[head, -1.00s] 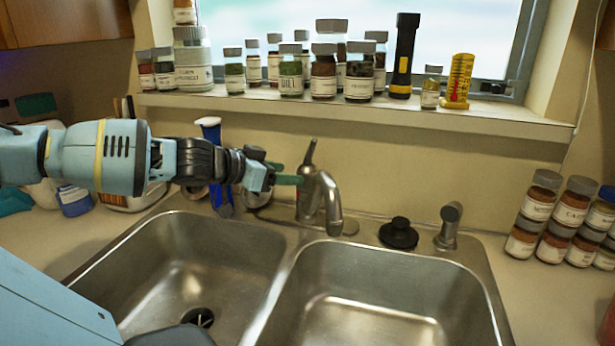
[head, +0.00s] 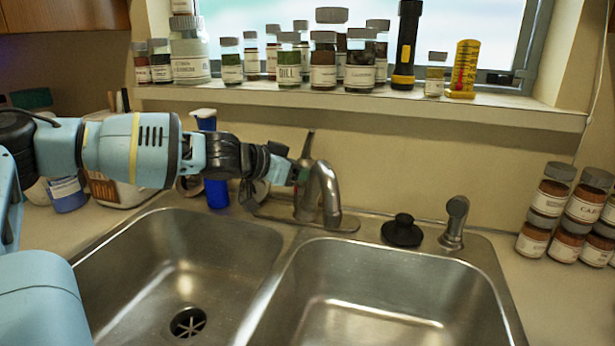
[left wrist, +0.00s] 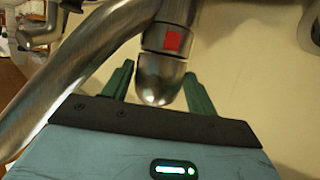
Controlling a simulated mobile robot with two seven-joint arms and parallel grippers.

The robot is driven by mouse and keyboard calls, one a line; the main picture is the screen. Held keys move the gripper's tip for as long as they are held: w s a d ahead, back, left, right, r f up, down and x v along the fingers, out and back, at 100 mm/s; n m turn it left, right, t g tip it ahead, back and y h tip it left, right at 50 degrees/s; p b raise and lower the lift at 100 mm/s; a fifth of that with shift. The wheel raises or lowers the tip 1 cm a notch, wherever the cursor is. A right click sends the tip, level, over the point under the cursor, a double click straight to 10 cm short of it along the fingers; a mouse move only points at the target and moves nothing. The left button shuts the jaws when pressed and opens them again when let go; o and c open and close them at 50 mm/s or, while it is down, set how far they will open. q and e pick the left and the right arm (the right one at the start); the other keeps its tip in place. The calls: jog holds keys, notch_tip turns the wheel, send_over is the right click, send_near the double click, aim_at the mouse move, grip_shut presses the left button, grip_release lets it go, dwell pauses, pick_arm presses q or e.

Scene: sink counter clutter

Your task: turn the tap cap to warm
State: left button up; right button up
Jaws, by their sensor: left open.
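The metal tap (head: 330,195) stands behind the double sink, its spout curving forward and a thin dark lever pointing up. My left gripper (head: 298,172) is at the tap's left side, level with its upper body. In the left wrist view the rounded metal tap cap (left wrist: 160,82), with a red square mark on the adjoining part, lies between the two green fingers of my left gripper (left wrist: 159,70). The fingers are open, with a visible gap to the right finger; contact on the left is unclear. The spout crosses the left of that view. My right gripper is not in view.
The steel sink (head: 270,290) has two empty basins. A black stopper (head: 402,232) and a small metal sprayer (head: 454,222) stand right of the tap. A blue upright object (head: 215,190) is behind my left arm. Jars and a flashlight (head: 405,45) line the sill above.

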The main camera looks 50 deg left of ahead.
pick_arm(q)
jog(key=shift+w+d+f, duration=0.15)
jog(key=shift+w, duration=0.3)
jog(key=c, duration=0.7)
